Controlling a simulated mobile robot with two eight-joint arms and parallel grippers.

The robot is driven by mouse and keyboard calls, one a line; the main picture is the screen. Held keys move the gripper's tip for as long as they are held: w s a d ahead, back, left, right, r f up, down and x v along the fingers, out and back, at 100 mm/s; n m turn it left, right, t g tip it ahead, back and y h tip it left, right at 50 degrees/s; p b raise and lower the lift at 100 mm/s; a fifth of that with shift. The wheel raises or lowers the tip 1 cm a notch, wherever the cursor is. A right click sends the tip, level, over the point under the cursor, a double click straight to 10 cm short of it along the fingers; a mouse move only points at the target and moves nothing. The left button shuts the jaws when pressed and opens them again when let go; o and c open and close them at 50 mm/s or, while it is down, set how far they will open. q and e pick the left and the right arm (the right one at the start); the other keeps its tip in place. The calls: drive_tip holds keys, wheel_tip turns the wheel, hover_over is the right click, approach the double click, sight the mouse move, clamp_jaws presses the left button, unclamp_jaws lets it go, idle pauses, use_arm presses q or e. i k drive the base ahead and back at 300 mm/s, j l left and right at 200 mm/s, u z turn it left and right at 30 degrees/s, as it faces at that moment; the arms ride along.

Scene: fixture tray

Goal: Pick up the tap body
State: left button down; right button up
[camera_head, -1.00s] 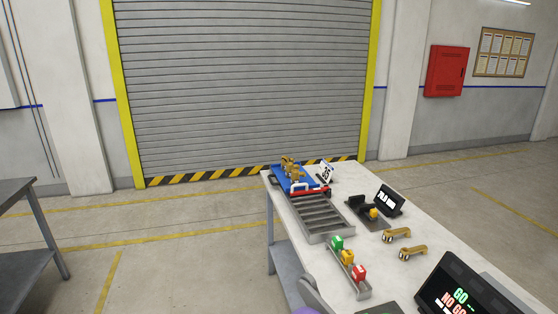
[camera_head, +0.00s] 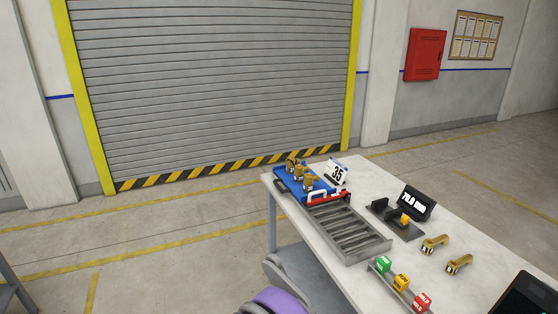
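Two brass tap bodies lie loose on the right side of the table: one tap body (camera_head: 434,244) and a second tap body (camera_head: 458,264) closer to me. Several brass parts (camera_head: 299,173) that look like tap bodies stand in the blue fixture tray (camera_head: 284,183) at the table's far left end. I cannot tell their exact shape at this size. Neither of my grippers is in view. Only a grey and purple arm link of mine shows at the bottom, beside the table's left edge.
A roller rack (camera_head: 376,249) adjoins the blue tray. A dark gauge stand (camera_head: 381,209) with a display (camera_head: 417,203) sits mid-table. Green, yellow and red blocks (camera_head: 401,283) stand in a row near the front. A number 35 sign (camera_head: 338,173) stands behind. Bare tabletop (camera_head: 375,173) lies at the back.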

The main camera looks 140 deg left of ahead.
sight(291, 162)
drive_tip(key=k+u, duration=0.3)
drive_tip(key=u, duration=0.2)
drive_tip(key=k+j+u, duration=0.1)
drive_tip(key=k+u, duration=0.15)
drive_tip(key=u, duration=3.5)
drive_tip(key=i+j+u, duration=0.1)
drive_tip(key=i+j, duration=0.15)
drive_tip(key=i, duration=0.7)
drive_tip(key=i+j, duration=0.2)
drive_tip(key=i, duration=0.8)
drive_tip(key=i+j+u, duration=0.15)
drive_tip(key=i, duration=0.85)
